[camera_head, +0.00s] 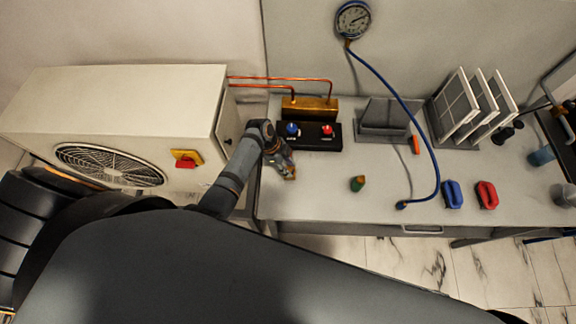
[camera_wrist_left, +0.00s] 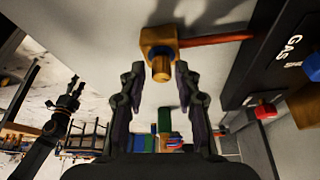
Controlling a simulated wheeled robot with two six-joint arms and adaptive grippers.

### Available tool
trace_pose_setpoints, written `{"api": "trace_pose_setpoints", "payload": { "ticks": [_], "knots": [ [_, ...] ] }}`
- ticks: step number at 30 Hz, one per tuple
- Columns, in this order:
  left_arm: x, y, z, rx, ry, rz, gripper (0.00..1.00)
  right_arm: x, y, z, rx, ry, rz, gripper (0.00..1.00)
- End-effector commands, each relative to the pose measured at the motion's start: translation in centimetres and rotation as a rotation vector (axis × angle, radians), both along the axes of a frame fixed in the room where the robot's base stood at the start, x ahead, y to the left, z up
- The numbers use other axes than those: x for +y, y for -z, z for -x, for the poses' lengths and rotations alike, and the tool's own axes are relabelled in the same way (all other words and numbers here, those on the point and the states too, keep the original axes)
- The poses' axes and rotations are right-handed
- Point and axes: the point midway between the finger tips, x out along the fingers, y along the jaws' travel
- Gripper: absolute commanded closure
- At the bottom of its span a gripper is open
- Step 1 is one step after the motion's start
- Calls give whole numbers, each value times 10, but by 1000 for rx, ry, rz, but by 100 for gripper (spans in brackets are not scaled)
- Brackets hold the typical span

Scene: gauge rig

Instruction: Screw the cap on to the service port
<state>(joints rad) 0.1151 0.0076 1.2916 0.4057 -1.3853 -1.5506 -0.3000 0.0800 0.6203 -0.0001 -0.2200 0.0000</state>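A brass block with a short round stub (camera_wrist_left: 161,66) shows at the top of the left wrist view. A copper pipe joins it towards a black box; I take it for the service port. My left gripper (camera_wrist_left: 161,78) has its two fingers apart, with the stub between or just beyond their tips and gaps on both sides. In the head view my left gripper (camera_head: 287,166) is over the bench in front of the black box. A small green and brass piece (camera_head: 357,184) stands on the bench, possibly the cap. A dark arm, seemingly my right gripper (camera_wrist_left: 72,92), shows small in the wrist view.
The black box (camera_head: 313,143) carries blue and red knobs. A blue hose (camera_head: 425,125) runs from a gauge (camera_head: 353,19) across the bench. Blue (camera_head: 452,194) and red (camera_head: 487,194) handled items stand right. An outdoor unit (camera_head: 120,120) is left. Bare bench surrounds the green piece.

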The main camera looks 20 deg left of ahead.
Motion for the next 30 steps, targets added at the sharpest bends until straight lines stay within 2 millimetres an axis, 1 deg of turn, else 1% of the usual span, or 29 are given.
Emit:
{"api": "trace_pose_setpoints", "payload": {
  "ticks": [2,6,9,14,16,19,22,25,29,30],
  "knots": [
    [0,0,0,0,-25,0,68,0,0,0,0,0,0,56],
    [-1,0,1,0,-243,1,68,0,0,0,1,0,0,56],
    [-1,0,0,-2,-372,1,68,0,0,0,0,0,0,56],
    [0,0,0,-2,-425,1,68,0,0,0,0,0,0,56],
    [-1,0,1,1,-486,0,68,0,0,0,0,0,0,56],
    [-2,0,1,0,-654,3,68,0,0,0,0,0,0,56],
    [-1,0,0,0,-784,1,68,0,0,0,0,0,0,56],
    [0,-1,-1,-2,-835,1,68,0,0,0,0,0,0,56],
    [0,0,-1,-1,-837,0,68,0,0,0,0,0,0,56],
    [0,0,-1,-1,-836,0,69,0,0,0,0,0,0,56]
  ]
}}
